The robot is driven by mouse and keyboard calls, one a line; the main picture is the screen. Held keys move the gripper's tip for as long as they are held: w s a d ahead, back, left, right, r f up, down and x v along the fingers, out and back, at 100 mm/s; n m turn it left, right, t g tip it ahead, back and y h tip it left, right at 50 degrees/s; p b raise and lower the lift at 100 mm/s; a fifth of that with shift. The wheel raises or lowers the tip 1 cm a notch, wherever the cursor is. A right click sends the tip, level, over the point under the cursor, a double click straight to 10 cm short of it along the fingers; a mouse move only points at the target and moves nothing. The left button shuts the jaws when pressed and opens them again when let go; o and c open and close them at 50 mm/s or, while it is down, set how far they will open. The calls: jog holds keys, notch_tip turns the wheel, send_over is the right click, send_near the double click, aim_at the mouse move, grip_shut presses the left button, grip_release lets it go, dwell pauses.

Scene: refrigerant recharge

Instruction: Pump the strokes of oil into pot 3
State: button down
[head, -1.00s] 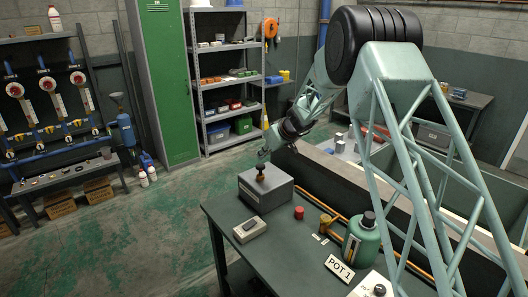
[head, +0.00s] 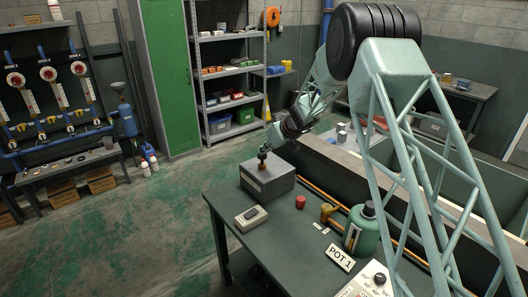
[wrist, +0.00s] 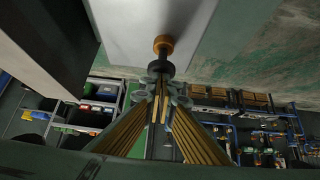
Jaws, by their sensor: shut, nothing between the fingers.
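A grey box (head: 268,182) stands on the dark bench with a small plunger (head: 263,157) on its top, black above and brass below. The wrist view shows its brass collar (wrist: 163,45) and black knob (wrist: 160,69) against the box's pale face. My gripper (wrist: 161,90) is shut and empty, its fingertips close at the black knob; I cannot tell whether they touch. In the head view my gripper (head: 268,147) is just above the plunger, small and partly merged with it. A "POT 1" sign (head: 340,258) stands on the bench; no pot 3 label is visible.
The bench (head: 285,240) also holds a grey handheld device (head: 251,217), a red cap (head: 300,202), a brass fitting (head: 326,213) and a green bottle (head: 360,230). Low dark walls lie behind the box. Open floor (head: 150,220) is at left.

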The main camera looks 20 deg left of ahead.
aim_at(264, 156)
jog(key=shift+f+b, duration=1.55)
jog(key=shift+b, duration=0.95)
jog(key=shift+s+d+f, duration=0.1)
jog(key=r, duration=0.5)
jog(key=shift+w, duration=0.2)
jog(key=v, duration=0.9)
jog(key=shift+s+r, duration=0.15)
jog(key=shift+r, duration=0.1)
jog(key=shift+d, duration=0.15)
